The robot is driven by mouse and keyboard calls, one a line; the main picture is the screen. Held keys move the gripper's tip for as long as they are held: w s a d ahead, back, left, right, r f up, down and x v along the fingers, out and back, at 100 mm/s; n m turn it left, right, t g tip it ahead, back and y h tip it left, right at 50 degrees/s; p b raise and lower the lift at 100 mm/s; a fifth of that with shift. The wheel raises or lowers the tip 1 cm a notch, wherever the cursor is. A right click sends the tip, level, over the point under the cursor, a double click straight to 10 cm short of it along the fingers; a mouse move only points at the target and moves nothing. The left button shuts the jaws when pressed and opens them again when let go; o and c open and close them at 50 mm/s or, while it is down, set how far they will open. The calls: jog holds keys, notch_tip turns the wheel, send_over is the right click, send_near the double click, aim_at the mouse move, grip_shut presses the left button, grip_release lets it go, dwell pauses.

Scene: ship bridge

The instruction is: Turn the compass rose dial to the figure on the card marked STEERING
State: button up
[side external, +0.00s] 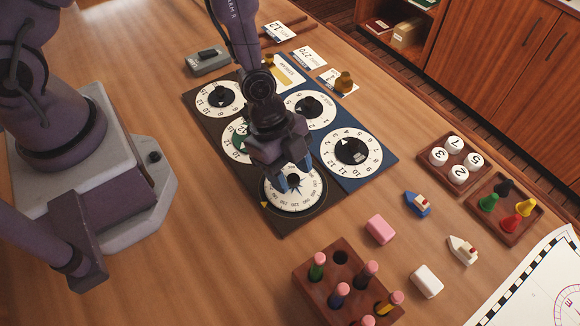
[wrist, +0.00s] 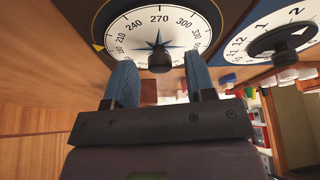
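The compass rose dial (side external: 305,199) is white with a blue star and sits at the near end of the dark board. In the wrist view the dial (wrist: 130,40) shows figures around 270, and its dark knob (wrist: 160,61) is at the middle. A yellow pointer (side external: 264,204) marks its left edge. My gripper (side external: 295,178) is over the dial, pointing down. In the wrist view its blue fingers (wrist: 160,68) are apart, with the knob between their tips and gaps at both sides. A white card (side external: 309,57) seems to read 270; its heading is too small to read.
Other knobbed dials fill the boards, including one on the blue board (side external: 351,151). More cards (side external: 280,31) and a grey box (side external: 208,61) lie behind. A peg rack (side external: 310,282), pink block (side external: 381,229), toy boats (side external: 417,204) and trays (side external: 453,160) stand right and in front.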

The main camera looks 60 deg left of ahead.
jog(key=c, duration=0.8)
jog(key=shift+c, duration=0.2)
jog(key=shift+n, duration=0.3)
jog(key=n, duration=0.1)
jog(key=n+t, duration=0.1)
jog(key=n, duration=0.1)
jog(key=shift+s+d+n+t+y, duration=0.1)
jog(key=shift+s+n+t+y, duration=0.05)
jog(key=shift+n+t+y, duration=0.2)
jog(key=n+t+y, duration=0.1)
jog(key=n, duration=0.3)
jog(key=shift+s+d+n, duration=0.1)
jog(key=shift+n, duration=0.15)
jog(key=n+y, duration=0.1)
jog(key=n, duration=0.1)
jog(key=n+t, duration=0.1)
jog(key=n, duration=0.1)
jog(key=shift+d+n+y, duration=0.15)
jog(key=shift+n+y, duration=0.15)
jog(key=shift+y, duration=0.05)
jog(key=shift+d+n+y, duration=0.15)
jog(key=shift+n+y, duration=0.75)
jog(key=shift+n, duration=1.3)
